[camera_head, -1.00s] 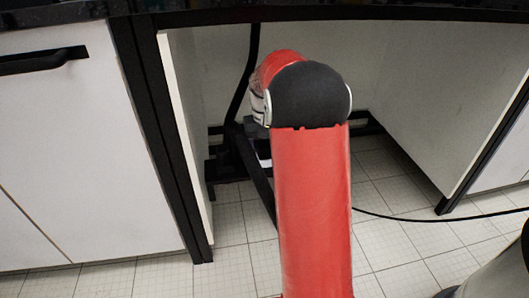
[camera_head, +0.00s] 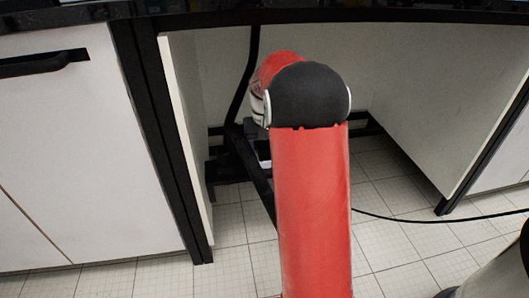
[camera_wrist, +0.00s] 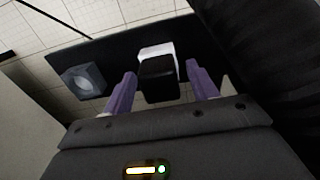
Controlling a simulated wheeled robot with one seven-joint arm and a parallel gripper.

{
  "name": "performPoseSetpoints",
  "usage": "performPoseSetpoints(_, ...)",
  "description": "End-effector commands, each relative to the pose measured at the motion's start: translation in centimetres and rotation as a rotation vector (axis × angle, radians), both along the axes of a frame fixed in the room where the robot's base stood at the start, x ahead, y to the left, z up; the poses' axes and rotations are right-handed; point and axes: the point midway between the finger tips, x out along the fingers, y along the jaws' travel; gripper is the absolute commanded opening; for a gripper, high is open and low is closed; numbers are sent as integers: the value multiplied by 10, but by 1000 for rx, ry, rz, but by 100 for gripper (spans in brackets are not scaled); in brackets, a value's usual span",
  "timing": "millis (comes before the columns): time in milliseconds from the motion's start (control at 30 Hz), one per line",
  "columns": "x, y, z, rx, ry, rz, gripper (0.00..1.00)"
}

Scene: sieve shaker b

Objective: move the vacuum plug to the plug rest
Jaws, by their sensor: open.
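A black block-shaped plug (camera_wrist: 158,80) shows in the wrist view, against a white block (camera_wrist: 156,50) on a dark bar. I cannot tell how far it sits in the white block. My gripper (camera_wrist: 161,69) is open, with one purple finger on each side of the black plug. Gaps show between the fingers and the plug. A grey block with a round recess (camera_wrist: 83,80), which looks like the plug rest, sits on the same bar to the left, and its recess looks empty. In the head view my red arm hides the gripper and the plug.
The head view shows a recess under the bench between a white cabinet (camera_head: 60,150) at left and a white side panel (camera_head: 450,110) at right. A black frame (camera_head: 235,160) stands inside. A black cable (camera_head: 430,219) crosses the tiled floor at right.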

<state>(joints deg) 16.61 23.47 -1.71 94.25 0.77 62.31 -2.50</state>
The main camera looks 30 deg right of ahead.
Motion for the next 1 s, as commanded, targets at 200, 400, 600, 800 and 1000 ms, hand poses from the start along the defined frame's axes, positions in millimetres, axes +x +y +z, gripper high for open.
performPoseSetpoints(200, 0, 0, 1, 0, 1, 0, 58)
performPoseSetpoints(400, 0, 0, 0, 0, 0, 0, 58)
performPoseSetpoints(600, 0, 0, 0, 0, 0, 0, 45)
performPoseSetpoints(800, 0, 0, 0, 0, 0, 0, 19)
performPoseSetpoints(1000, 0, 0, 0, 0, -1, 0, 0)
